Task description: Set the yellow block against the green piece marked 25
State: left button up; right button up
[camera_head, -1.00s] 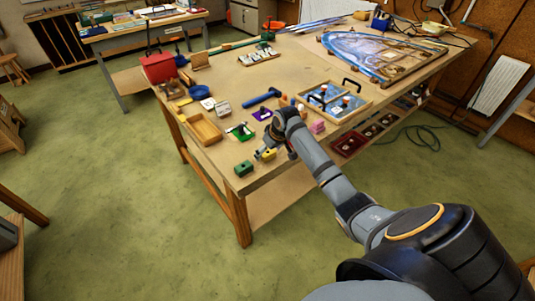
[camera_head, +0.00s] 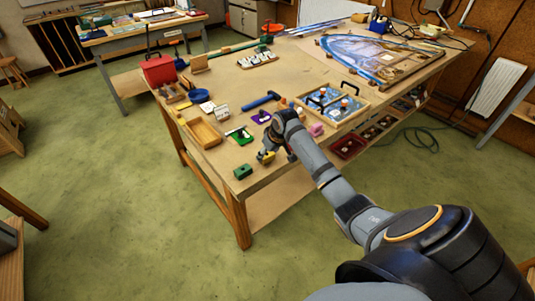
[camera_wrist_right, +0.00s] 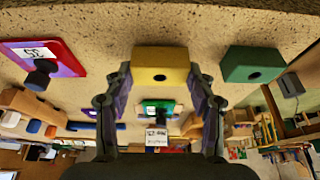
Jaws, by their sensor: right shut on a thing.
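The yellow block (camera_head: 266,157) is between the fingers of my right gripper (camera_head: 277,154), low over the front part of the workbench. In the right wrist view the yellow block (camera_wrist_right: 160,66) shows a dark round hole in its face, with a finger of the right gripper (camera_wrist_right: 162,92) on each side. A flat green piece (camera_head: 241,135) with a white label lies on the bench behind and left of the gripper. It also shows beyond the block in the wrist view (camera_wrist_right: 171,108); its number is not readable. My left gripper is not in view.
A green block (camera_head: 243,170) lies near the bench's front corner, left of the gripper. A purple piece (camera_head: 261,117), a blue-handled hammer (camera_head: 260,102) and a wooden tray (camera_head: 203,133) lie behind. A red piece (camera_wrist_right: 64,55) with a white label shows in the wrist view.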

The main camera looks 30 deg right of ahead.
aim_at(268, 155)
notch_tip(268, 155, up, 4)
jog(key=p, duration=0.4)
jog(key=s+a+r+p, duration=0.1)
jog(key=s+r+p, duration=0.3)
jog(key=s, duration=0.3)
jog(key=s+a+r+p, duration=0.1)
jog(key=s+r+p, duration=0.3)
jog(key=s+p, duration=0.1)
jog(key=shift+s+a+r, duration=0.2)
jog(key=shift+s+a, duration=0.15)
jog(key=shift+s, duration=0.55)
